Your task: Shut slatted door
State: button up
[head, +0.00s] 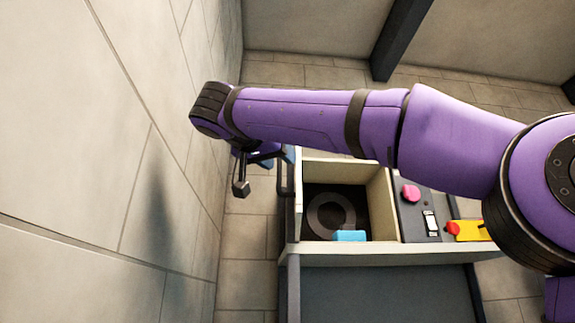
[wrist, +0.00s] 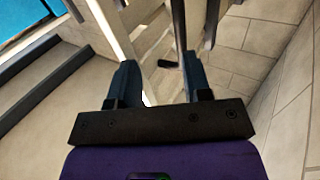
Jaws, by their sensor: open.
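The slatted door (wrist: 150,45) shows in the wrist view as pale slats with gaps between them. In the head view it seems to stand open, nearly edge-on, at the left side of the cabinet (head: 345,247), whose compartment is uncovered. A dark upright bar, probably the door's handle (wrist: 179,30), lies between my fingers, nearer the right one. My gripper (wrist: 158,78) is open, its fingers spread on either side of the door's slats and bar. I cannot tell whether they touch. In the head view my arm hides most of the gripper.
A dark ring (head: 330,213) and a light blue block (head: 349,236) are in the compartment. A panel with a pink knob (head: 411,192) and a yellow piece with a red knob (head: 470,230) are to its right. A tiled wall (head: 110,150) rises close on the left.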

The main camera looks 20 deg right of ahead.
jog(key=x, duration=0.5)
jog(key=shift+w+d+f, duration=0.1)
jog(key=shift+w+d, duration=0.1)
jog(key=shift+w, duration=0.15)
jog(key=shift+c, duration=0.2)
grip_shut()
jog(key=shift+s, duration=0.1)
